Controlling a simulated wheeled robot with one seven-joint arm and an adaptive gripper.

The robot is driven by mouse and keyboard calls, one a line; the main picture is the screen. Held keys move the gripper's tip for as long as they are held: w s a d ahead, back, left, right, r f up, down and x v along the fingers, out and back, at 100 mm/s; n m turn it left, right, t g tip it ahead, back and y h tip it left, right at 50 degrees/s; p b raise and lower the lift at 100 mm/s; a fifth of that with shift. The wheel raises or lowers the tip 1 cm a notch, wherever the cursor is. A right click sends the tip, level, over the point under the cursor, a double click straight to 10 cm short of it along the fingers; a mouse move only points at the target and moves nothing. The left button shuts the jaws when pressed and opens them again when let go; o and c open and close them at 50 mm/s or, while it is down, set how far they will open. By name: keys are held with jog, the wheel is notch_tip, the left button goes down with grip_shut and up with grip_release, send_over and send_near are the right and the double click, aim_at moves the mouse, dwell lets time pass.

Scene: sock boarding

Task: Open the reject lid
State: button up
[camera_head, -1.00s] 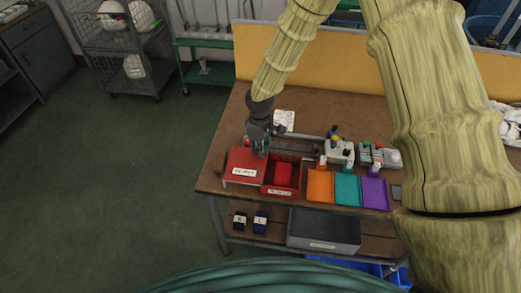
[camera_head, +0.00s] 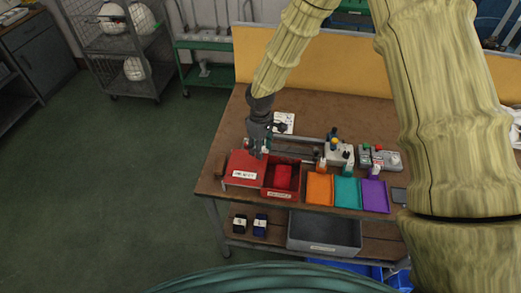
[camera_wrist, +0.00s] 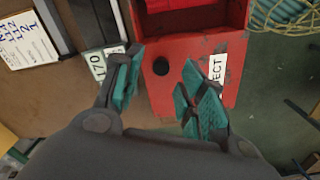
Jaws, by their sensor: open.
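The reject box has a red lid (camera_head: 246,164) that lies shut at the left of the workbench, with a white label (camera_head: 244,175) on its front. In the wrist view the red lid (camera_wrist: 215,90) shows part of that label and a round black knob (camera_wrist: 160,66). My gripper (camera_head: 258,149) is above the back of the lid. In the wrist view its teal-padded fingers (camera_wrist: 162,75) are spread, one on each side of the knob in the picture. Nothing is held. Whether the fingertips are down at the knob's height, I cannot tell.
An open red bin (camera_head: 281,190) with something red inside stands right of the reject box. Orange (camera_head: 319,187), teal (camera_head: 347,192) and purple (camera_head: 375,195) trays follow. A white sheet (camera_head: 284,122) lies behind. A grey bin (camera_head: 325,232) is on the lower shelf.

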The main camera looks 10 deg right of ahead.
notch_tip(320, 180, up, 10)
dwell(0.5)
dwell(0.3)
